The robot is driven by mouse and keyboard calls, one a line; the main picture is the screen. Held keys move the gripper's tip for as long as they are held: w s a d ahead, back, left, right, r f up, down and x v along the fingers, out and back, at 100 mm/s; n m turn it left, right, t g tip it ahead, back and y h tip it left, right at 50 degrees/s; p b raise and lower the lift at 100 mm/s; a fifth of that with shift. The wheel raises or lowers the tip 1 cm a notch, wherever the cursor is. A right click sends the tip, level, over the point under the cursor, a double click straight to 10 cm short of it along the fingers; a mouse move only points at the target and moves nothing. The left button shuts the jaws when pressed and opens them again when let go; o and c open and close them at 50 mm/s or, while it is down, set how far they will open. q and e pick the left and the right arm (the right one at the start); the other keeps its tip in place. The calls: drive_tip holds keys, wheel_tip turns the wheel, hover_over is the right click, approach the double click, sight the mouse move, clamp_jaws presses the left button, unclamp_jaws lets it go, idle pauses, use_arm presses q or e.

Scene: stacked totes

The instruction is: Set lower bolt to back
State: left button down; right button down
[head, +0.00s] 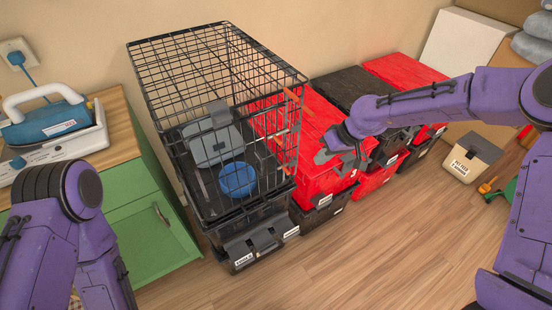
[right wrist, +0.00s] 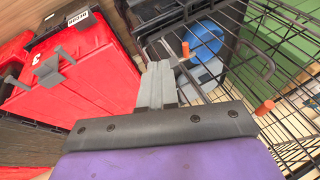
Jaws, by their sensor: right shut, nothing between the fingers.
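The black wire cage (head: 215,80) stands on a black tote, with a blue bowl (head: 237,179) and a grey tray inside. Two orange-tipped bolts show on its right side: the upper bolt (head: 291,96) and the lower bolt (head: 281,132). In the right wrist view, the lower bolt seems to be the orange tip (right wrist: 184,50) near the fingers, and the other orange tip (right wrist: 265,107) is farther right. My right gripper (head: 326,155) is shut and empty, right of the cage above a red tote. Its grey fingers (right wrist: 158,85) appear apart from the bolts. My left gripper is out of view.
Red-lidded totes (head: 312,130) and a black-lidded tote (head: 350,88) stand close right of the cage. A green cabinet (head: 152,215) stands left. A small white bin (head: 470,158) sits at the right. The wooden floor (head: 360,240) in front is clear.

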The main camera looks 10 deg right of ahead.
wheel_tip(320, 180, up, 6)
drive_tip(key=w+n, duration=0.2)
drive_tip(key=w, duration=0.1)
drive_tip(key=shift+d, duration=0.35)
drive_tip(key=shift+a+f, duration=0.1)
drive_tip(key=a+f+p, duration=0.2)
drive_tip(key=a+f, duration=0.5)
drive_tip(key=f, duration=0.4)
drive_tip(key=shift+w+a, duration=0.2)
drive_tip(key=shift+w, duration=0.05)
drive_tip(key=shift+f, duration=0.15)
